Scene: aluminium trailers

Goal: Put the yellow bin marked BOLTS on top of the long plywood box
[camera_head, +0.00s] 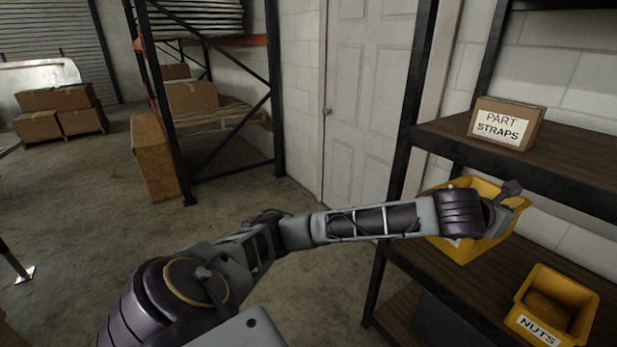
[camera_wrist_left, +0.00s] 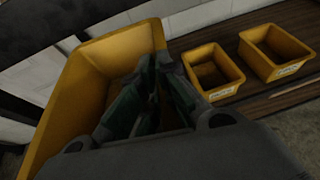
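The large yellow bin (camera_head: 466,246) is on the shelf unit at the right, partly behind my left gripper (camera_head: 505,207). Whether the bin touches the shelf is unclear. My right gripper is out of view.
A yellow NUTS bin (camera_head: 553,303) sits on the same wooden shelf (camera_head: 408,258). A PART STRAPS box (camera_head: 507,122) stands on the shelf above. A tall brown box (camera_head: 154,158) stands by a black rack. Open concrete floor (camera_head: 85,215) lies to the left.

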